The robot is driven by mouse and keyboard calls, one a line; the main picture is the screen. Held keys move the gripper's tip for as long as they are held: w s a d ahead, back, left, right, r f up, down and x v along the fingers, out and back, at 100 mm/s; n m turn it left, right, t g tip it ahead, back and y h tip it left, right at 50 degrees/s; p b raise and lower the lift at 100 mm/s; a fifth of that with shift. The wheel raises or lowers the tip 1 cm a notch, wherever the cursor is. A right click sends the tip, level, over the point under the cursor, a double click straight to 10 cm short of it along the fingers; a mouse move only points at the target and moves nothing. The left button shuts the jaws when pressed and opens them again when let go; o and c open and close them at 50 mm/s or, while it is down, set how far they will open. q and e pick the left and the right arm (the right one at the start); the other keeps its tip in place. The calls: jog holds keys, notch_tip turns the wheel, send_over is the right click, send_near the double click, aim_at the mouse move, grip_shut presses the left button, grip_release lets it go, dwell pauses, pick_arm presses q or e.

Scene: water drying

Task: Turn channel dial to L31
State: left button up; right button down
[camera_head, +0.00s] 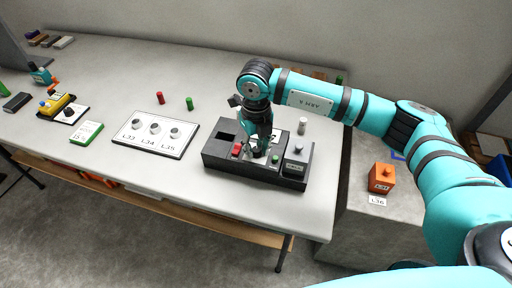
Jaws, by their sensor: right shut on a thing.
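A black control box (222,161) stands near the right end of the white table, with a red button (237,149) and a green button (276,157) on its top. My right gripper (257,150) reaches down onto the middle of the box's top. Its fingers are shut on a small dark part there, which looks like the channel dial. The fingers hide most of the dial, so its pointer and setting cannot be read. My left gripper is not in view.
A white board (187,149) with several grey knobs lies left of the box, with a red cylinder (160,98) and a green cylinder (190,103) behind it. A grey cylinder (302,126) stands behind right. An orange block (382,178) sits on a grey stand at right.

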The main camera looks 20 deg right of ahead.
aim_at(256, 149)
jog(key=shift+m, duration=0.9)
jog(key=c, duration=1.1)
grip_release()
notch_tip(256, 149, up, 12)
